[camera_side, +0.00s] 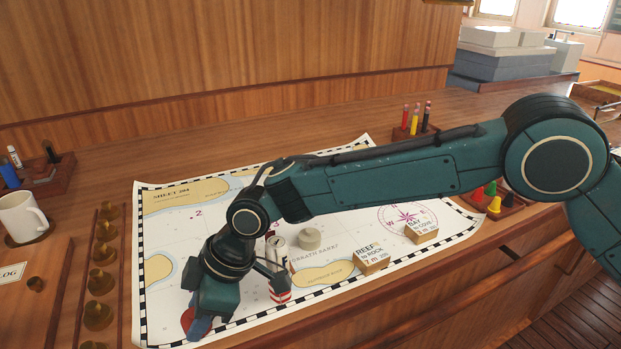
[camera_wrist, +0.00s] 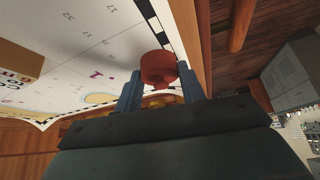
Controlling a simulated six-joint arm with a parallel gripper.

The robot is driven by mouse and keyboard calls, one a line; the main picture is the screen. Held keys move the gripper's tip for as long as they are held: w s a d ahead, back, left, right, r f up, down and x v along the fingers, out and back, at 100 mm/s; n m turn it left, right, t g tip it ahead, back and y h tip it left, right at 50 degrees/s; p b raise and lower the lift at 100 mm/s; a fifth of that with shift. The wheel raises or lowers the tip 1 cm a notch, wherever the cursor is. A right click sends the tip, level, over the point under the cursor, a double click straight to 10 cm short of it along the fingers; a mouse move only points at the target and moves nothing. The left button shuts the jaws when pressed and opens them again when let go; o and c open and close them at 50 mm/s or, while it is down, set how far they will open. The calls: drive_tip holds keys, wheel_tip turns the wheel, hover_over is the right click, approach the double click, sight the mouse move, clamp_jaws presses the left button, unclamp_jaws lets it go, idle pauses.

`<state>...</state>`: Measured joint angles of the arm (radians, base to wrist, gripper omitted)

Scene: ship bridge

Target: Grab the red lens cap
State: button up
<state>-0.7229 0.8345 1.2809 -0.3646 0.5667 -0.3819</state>
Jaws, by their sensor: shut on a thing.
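The red lens cap (camera_wrist: 158,67) is a short round red piece, held between the two blue fingers of my gripper (camera_wrist: 160,86) in the wrist view. My gripper is shut on it. In the side view the cap (camera_side: 187,318) is a small red patch beside the blue fingertips of my gripper (camera_side: 200,326), low over the front left of the chart (camera_side: 160,230). Most of the cap is hidden by the fingers there, and I cannot tell whether it touches the chart.
A red-and-white striped piece (camera_side: 279,291) and a grey cylinder (camera_side: 278,252) stand close right of my wrist. A pale round disc (camera_side: 309,238) and lettered blocks (camera_side: 371,259) sit further right. Brass pieces (camera_side: 98,281) line a rack at left, beside a white mug (camera_side: 22,217).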

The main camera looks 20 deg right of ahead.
drive_tip(key=shift+r, duration=0.1)
wheel_tip(320, 180, up, 20)
idle(1.0)
idle(0.5)
